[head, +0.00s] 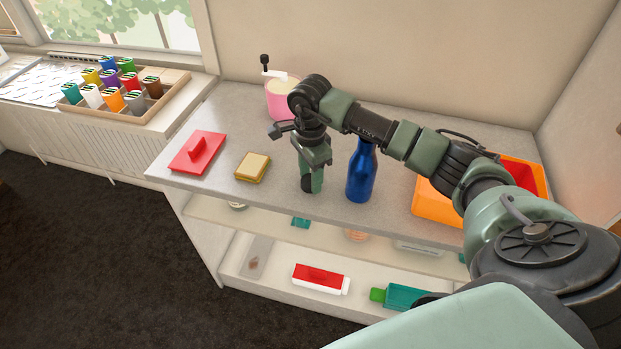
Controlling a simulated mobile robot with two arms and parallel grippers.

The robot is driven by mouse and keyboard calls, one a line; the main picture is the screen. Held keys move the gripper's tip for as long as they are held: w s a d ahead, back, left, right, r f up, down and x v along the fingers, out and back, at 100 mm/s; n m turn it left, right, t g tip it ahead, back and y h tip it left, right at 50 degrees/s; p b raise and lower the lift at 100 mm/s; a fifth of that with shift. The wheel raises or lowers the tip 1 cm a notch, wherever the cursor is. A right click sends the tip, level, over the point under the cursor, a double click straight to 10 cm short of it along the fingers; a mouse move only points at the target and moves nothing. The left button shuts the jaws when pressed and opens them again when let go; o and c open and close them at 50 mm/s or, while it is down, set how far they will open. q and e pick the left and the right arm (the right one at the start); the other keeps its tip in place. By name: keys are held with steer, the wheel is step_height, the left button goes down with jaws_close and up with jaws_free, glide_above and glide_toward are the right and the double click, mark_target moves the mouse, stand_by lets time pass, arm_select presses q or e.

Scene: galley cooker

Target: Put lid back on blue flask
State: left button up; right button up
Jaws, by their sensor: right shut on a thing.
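The blue flask (361,176) stands upright on the worktop, right of centre. Its top is hidden behind my right arm, so I cannot see its mouth. My right gripper (311,184) points down just left of the flask, low over the worktop and apart from it. It is shut on a small dark piece that looks like the lid, mostly hidden by the fingers. I cannot tell whether this piece touches the worktop. My left gripper is not in view.
A sandwich (253,167) and a red lid with a handle (198,152) lie to the left. A pink container (279,104) stands behind my gripper. An orange bin (433,203) is at right. Shelves below hold a red-and-white box (320,279) and a green bottle (401,296).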

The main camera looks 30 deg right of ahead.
step_height(320, 180, up, 11)
steer(key=b, duration=0.2)
step_height(320, 180, up, 9)
glide_above(310, 180)
steer(key=shift+s+f+p, duration=0.1)
steer(key=shift+f+p, duration=0.05)
steer(key=shift+p, duration=0.15)
steer(key=s+a+f+n, duration=0.5)
steer(key=a+n, duration=0.1)
steer(key=n, duration=0.2)
steer(key=shift+a+f+n, duration=0.3)
steer(key=shift+a, duration=0.05)
steer(key=s+a+f+n, duration=0.1)
steer(key=s+a+n, duration=0.1)
steer(key=s+n, duration=0.1)
steer(key=s+a+f+n, duration=0.2)
steer(key=s+n, duration=0.1)
steer(key=s+a+f+n, duration=0.2)
steer(key=s+n, duration=0.2)
steer(key=shift+s+a+f, duration=0.1)
steer(key=shift+a+f, duration=0.1)
steer(key=shift+a, duration=0.15)
